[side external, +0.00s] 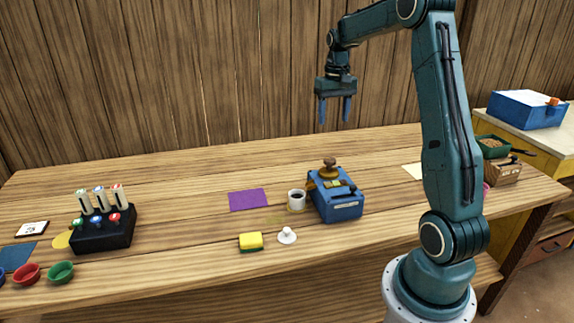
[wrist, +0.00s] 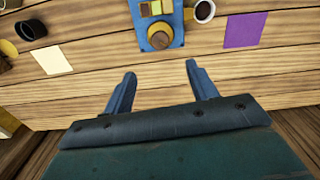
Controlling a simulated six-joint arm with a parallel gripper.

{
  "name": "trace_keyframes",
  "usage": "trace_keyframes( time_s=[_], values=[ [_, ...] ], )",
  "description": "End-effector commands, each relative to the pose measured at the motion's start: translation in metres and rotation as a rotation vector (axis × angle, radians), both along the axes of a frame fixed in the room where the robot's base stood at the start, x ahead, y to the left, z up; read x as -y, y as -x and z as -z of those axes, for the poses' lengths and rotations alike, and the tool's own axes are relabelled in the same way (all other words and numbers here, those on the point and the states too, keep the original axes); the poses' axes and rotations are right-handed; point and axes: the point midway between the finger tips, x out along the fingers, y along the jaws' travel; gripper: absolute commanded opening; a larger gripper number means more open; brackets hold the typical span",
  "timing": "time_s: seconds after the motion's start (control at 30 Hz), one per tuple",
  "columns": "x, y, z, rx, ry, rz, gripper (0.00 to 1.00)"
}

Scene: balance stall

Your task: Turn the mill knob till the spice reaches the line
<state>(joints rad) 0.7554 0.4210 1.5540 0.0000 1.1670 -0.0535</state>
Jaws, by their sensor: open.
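A blue box with a round brown knob on top, which looks like the mill (side external: 339,207), stands right of the table's middle. Its knob (side external: 329,168) also shows in the wrist view (wrist: 160,41), ahead of my fingers. My gripper (side external: 334,118) is open and empty, pointing down, well above the table and apart from the knob. In the wrist view its two fingers (wrist: 160,70) are spread. A white cup with dark contents (side external: 296,201) stands just left of the mill. I cannot make out a spice level or a line.
A yellow sponge (side external: 250,241) and a small white knobbed piece (side external: 287,236) lie in front. A purple mat (side external: 248,200) lies left of the cup. The space around my gripper is clear.

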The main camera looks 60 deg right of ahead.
Motion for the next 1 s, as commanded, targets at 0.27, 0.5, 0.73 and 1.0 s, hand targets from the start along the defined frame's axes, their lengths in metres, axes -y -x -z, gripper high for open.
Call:
trace_keyframes(
  time_s=[0.27,0.5,0.73,1.0],
  values=[
    [-0.001,0.0,0.014,-0.002,-0.001,-0.001,0.58],
    [-0.001,0.0,0.044,-0.003,-0.003,-0.002,0.58],
    [-0.001,0.0,0.079,-0.004,-0.002,-0.002,0.58],
    [-0.001,0.0,0.117,-0.004,-0.002,-0.002,0.58]
  ],
)
